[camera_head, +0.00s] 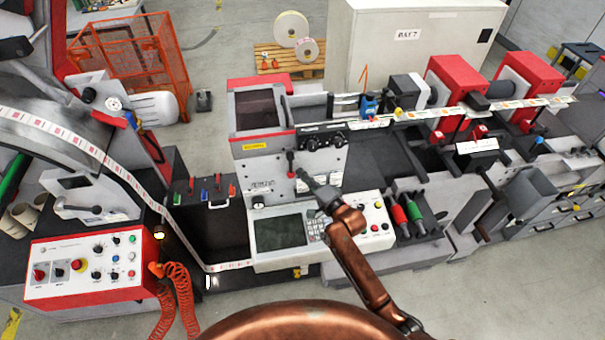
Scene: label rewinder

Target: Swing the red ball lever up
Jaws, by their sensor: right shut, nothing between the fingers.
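The red ball lever (290,163) is on the white front panel of the machine, below the yellow label. My left gripper is not in view.
Below the lever stands a console with a screen (279,232) and keypad. Black knobs (312,143) sit above right of the lever. Red and green handles (406,212) are to the right. A red-and-white control box (92,269) is at lower left.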

